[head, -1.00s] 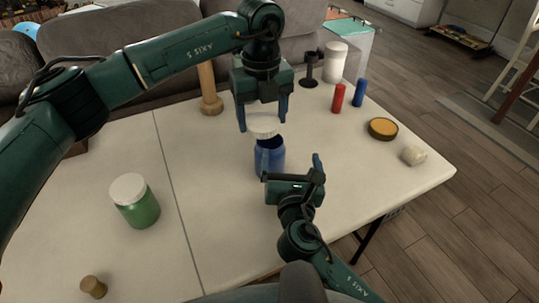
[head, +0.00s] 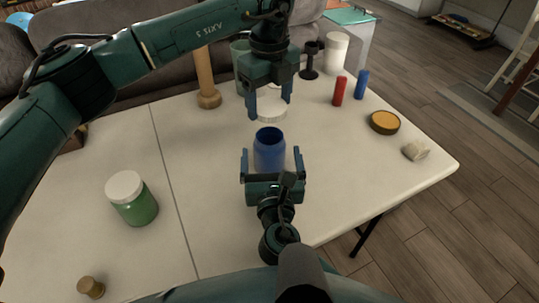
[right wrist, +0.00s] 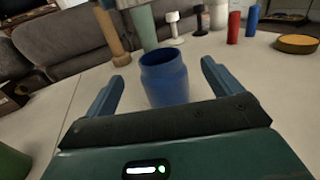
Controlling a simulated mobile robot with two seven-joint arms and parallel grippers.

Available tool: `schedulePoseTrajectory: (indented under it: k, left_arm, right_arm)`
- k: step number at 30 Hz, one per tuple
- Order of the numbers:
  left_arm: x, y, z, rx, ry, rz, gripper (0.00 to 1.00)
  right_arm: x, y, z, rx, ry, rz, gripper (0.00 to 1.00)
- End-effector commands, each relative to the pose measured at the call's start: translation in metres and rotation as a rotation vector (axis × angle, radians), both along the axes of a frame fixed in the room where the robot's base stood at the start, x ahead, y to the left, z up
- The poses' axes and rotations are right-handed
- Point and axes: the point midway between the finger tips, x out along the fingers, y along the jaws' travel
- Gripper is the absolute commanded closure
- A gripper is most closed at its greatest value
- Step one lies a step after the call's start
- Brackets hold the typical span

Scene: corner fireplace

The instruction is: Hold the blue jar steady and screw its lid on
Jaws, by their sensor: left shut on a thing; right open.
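The blue jar (head: 269,153) stands upright and open-mouthed on the white table. It also shows in the right wrist view (right wrist: 166,82). My left gripper (head: 270,107) is shut on a white lid (head: 270,115), holding it above and slightly beyond the jar's mouth, apart from it. My right gripper (head: 271,156) is open, with one finger on each side of the jar. Gaps show between the fingers and the jar in the right wrist view (right wrist: 165,76). The jar's lower front is partly hidden by the right gripper in the head view.
On the table (head: 210,150), a green jar with white lid (head: 138,205) and a cork-like piece (head: 91,288) stand left. A wooden post (head: 206,80) stands behind. Red (head: 340,91) and blue cylinders (head: 361,85), an orange-topped tin (head: 384,122) and a pale lump (head: 416,150) are right.

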Motion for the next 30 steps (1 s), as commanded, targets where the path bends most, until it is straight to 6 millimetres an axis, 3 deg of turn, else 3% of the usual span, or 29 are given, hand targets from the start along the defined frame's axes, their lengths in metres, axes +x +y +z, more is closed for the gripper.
schedulePoseTrajectory:
  k: [8, 18, 24, 30]
  left_arm:
    - [0.000, 0.000, 0.000, 0.000, 0.000, 0.000, 0.53]
    - [0.000, 0.000, 0.000, 0.000, 0.000, -0.001, 0.53]
    - [0.000, 0.000, 0.000, 0.000, 0.000, -0.001, 0.53]
    - [0.000, 0.000, 0.000, 0.000, 0.000, -0.001, 0.53]
  right_arm:
    - [0.000, 0.000, -0.057, -0.007, 0.001, 0.002, 0.09]
    - [0.058, 0.010, -0.055, -0.001, -0.001, 0.001, 0.09]
    - [0.072, 0.012, -0.055, 0.000, -0.001, 0.001, 0.09]
    - [0.074, 0.012, -0.056, 0.001, 0.000, 0.002, 0.09]
